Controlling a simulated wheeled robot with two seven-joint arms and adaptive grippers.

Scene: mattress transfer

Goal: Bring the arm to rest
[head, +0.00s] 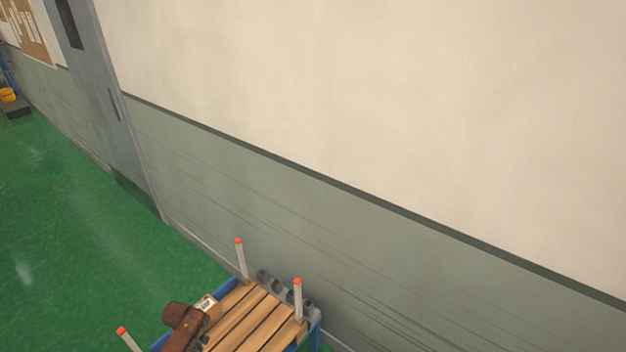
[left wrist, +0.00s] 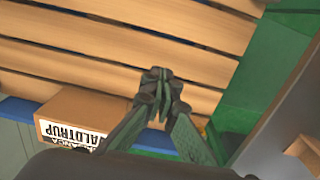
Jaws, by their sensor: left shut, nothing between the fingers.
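My left gripper (left wrist: 160,88) shows in the left wrist view. Its fingers are together and empty, over wooden slats (left wrist: 110,60). A cardboard box (left wrist: 82,120) with black lettering on a white label lies left of the fingers, beside a blue edge.
In the head view, a slatted wooden platform (head: 250,318) with orange-tipped posts stands near the wall (head: 380,130). Green floor (head: 70,240) is open to the left, by a grey door (head: 105,100).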

